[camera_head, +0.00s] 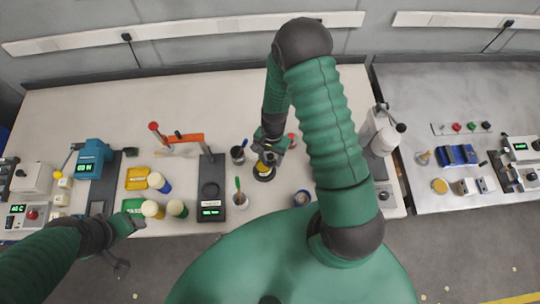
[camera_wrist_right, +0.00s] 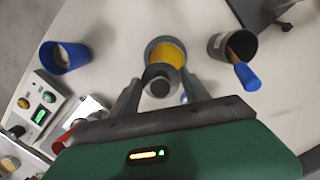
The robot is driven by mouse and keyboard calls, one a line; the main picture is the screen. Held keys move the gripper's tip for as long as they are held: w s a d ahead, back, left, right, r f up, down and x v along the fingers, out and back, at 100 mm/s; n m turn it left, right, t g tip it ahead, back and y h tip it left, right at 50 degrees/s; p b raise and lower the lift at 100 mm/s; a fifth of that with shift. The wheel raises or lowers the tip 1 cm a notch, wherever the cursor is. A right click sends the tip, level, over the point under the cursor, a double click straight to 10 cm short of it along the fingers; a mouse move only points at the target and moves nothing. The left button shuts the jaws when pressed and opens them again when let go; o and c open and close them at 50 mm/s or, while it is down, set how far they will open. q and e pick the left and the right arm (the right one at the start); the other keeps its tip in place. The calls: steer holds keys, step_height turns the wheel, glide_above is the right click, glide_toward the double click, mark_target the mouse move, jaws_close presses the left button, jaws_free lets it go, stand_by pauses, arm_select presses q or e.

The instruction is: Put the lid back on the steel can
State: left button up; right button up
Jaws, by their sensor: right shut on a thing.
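The steel can (camera_wrist_right: 166,47) stands on the bench, and yellow shows inside its open top. In the head view the can (camera_head: 263,175) is partly hidden under my right gripper (camera_head: 268,157). In the wrist view the right gripper (camera_wrist_right: 160,95) is shut on a small round grey piece that appears to be the lid (camera_wrist_right: 158,79). The lid overlaps the near side of the can's mouth in this view; I cannot tell whether they touch. My left gripper (camera_head: 124,238) is at the bench's front left edge, and its jaw opening is unclear.
A dark cup (camera_wrist_right: 232,44) with a blue-handled tool and a blue cup (camera_wrist_right: 62,59) flank the can. A cup with a green-handled tool (camera_head: 240,200) and a dark scale (camera_head: 210,205) stand to the left. A white-grey machine (camera_head: 383,140) stands at the right.

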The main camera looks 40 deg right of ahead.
steer(key=shift+a+r, duration=0.15)
steer(key=shift+a, duration=0.55)
steer(key=shift+a+r, duration=0.15)
steer(key=shift+a, duration=0.5)
steer(key=shift+d+p, duration=0.2)
steer(key=shift+p, duration=0.1)
arm_select(q)
steer(key=shift+a+r, duration=0.4)
steer(key=shift+a, duration=0.1)
arm_select(e)
steer(key=shift+a+r, duration=0.1)
steer(key=shift+a, duration=0.65)
arm_select(q)
steer(key=shift+a+f, duration=0.15)
steer(key=shift+a, duration=0.15)
arm_select(e)
steer(key=shift+d+f, duration=0.15)
steer(key=shift+f, duration=0.1)
arm_select(q)
steer(key=shift+d, duration=0.2)
arm_select(e)
steer(key=shift+d, duration=0.15)
arm_select(q)
steer(key=shift+a, duration=0.1)
